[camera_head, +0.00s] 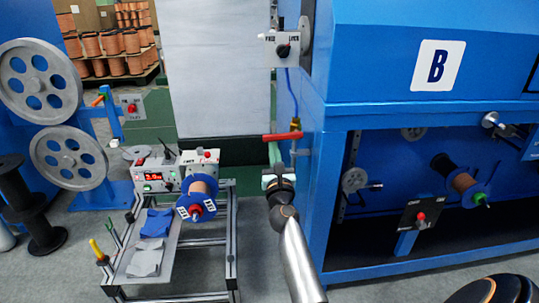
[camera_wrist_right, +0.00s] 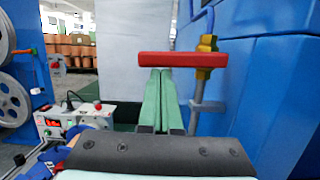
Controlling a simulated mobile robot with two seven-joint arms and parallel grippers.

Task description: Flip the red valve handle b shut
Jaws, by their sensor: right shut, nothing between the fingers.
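The red valve handle (camera_head: 281,137) on the side of the blue machine marked B lies level, crosswise to its upright pipe. It also shows in the right wrist view (camera_wrist_right: 180,59), reaching left from a brass valve body (camera_wrist_right: 207,58). My right gripper (camera_head: 273,147) is shut and empty, its green fingers pressed together. My left gripper is not in view.
The blue machine (camera_head: 430,50) stands close on the right. A blue hose (camera_head: 291,90) rises above the valve to a grey switch box (camera_head: 284,48). A frame bench (camera_head: 180,242) with a spool (camera_head: 200,187) stands left of my arm. Grey pulleys (camera_head: 39,80) are at far left.

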